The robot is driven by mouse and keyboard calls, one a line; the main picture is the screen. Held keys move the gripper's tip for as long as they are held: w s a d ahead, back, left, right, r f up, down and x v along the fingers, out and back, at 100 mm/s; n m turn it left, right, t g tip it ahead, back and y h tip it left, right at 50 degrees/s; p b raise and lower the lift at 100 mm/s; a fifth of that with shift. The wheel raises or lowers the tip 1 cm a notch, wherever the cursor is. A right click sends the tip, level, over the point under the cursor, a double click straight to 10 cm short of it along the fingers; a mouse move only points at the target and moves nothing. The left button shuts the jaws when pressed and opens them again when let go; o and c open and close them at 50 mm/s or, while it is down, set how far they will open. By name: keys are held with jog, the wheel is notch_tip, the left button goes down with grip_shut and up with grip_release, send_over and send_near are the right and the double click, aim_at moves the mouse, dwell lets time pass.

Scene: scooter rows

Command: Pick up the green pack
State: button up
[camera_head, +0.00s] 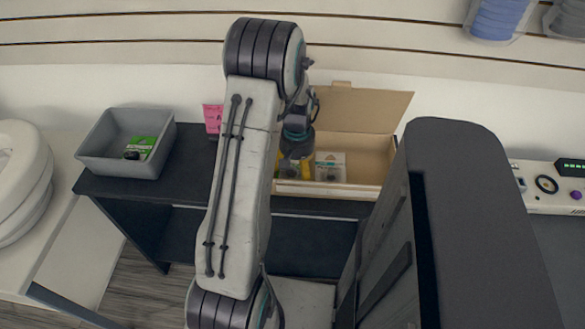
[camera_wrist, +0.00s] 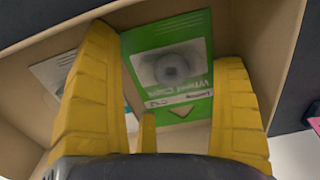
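A green pack (camera_wrist: 170,65) with a grey picture of a round cap and the words "Wheel Caps" lies inside the open cardboard box (camera_head: 355,145). It shows in the wrist view between the two yellow fingers of my gripper (camera_wrist: 166,50). The fingers are apart on either side of it; I cannot tell whether they touch it. In the head view my gripper (camera_head: 295,168) reaches down into the left part of the box, and my arm and gripper hide this pack. Another green pack (camera_head: 146,142) lies in the grey bin (camera_head: 100,165).
A pink card (camera_head: 212,118) stands between bin and box. A dark cabinet (camera_head: 460,200) rises close at the right.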

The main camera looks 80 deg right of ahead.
jog(key=c, duration=1.5)
jog(key=shift+r, duration=0.1)
